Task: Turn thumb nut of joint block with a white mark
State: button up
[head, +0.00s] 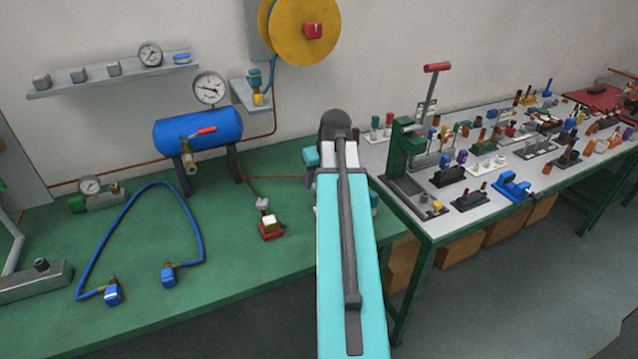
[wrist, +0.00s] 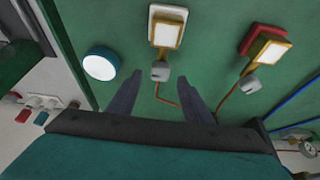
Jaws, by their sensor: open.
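In the wrist view, a joint block (wrist: 153,27) with a white base plate and a brass body with a pale lit face lies on the green bench. Its small grey thumb nut (wrist: 160,71) shows at its lower end, with a copper pipe beyond it. My gripper (wrist: 163,77) is open, with the nut in the gap between its dark fingertips in the picture; I cannot tell whether they touch. A similar block with a red base (wrist: 247,42) and its own grey nut (wrist: 249,84) lies to the right. In the head view my arm hides the white-marked block and my gripper.
A blue round piece with a white top (wrist: 100,63) stands left of the fingers. In the head view, the red-based block (head: 271,236), a blue hose (head: 92,247) and a blue tank (head: 205,133) are left of my arm. A crowded tool table (head: 445,228) stands right.

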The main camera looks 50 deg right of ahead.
jog(key=b+v, duration=0.1)
jog(key=v, duration=0.9)
jog(key=shift+r, duration=0.2)
dwell(0.6)
